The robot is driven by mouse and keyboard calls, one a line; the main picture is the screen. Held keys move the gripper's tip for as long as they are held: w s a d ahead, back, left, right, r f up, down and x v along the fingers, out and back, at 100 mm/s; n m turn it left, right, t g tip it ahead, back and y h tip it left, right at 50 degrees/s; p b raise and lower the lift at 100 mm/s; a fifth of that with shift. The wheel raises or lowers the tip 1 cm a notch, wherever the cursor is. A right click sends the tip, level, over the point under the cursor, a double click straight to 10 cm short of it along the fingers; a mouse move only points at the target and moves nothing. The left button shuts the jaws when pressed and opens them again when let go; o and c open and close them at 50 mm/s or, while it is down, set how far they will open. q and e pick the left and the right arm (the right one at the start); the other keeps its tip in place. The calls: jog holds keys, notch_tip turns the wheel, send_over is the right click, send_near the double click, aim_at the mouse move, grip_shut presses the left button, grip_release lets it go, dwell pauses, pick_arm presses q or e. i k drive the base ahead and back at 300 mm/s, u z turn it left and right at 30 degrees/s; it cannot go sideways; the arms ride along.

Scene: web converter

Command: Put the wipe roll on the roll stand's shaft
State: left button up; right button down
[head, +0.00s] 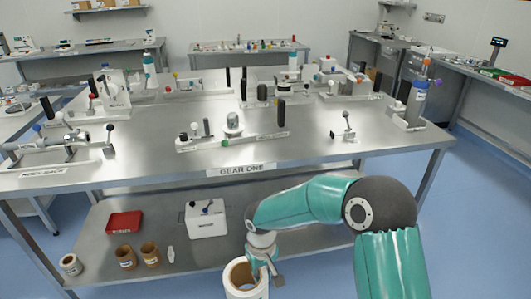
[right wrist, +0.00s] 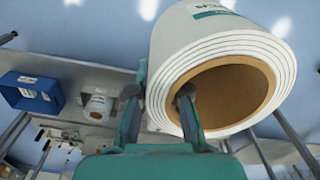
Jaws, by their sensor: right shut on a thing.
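The wipe roll (head: 233,290) is white with a brown core. It shows at the bottom of the head view, in front of the table's lower shelf, with its core opening facing up. My right gripper (head: 264,254) is shut on its wall. In the right wrist view the roll (right wrist: 215,35) is large, and my right gripper (right wrist: 160,98) has one finger inside the core and the other outside. I cannot tell for sure which fixture is the roll stand; a grey device with a horizontal cylinder (head: 62,144) stands at the table's left. My left gripper is not in view.
The steel table (head: 330,150) holds several small fixtures, with clear surface near its front right. Its lower shelf (head: 160,205) carries a red tray (head: 124,223), brown rolls (head: 125,256) and a white box (head: 206,219). The right wrist view shows a blue bin (right wrist: 30,92).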

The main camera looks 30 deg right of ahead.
aim_at(233, 127)
jog(key=z, duration=0.1)
jog(key=i, duration=0.95)
jog(key=z, duration=0.05)
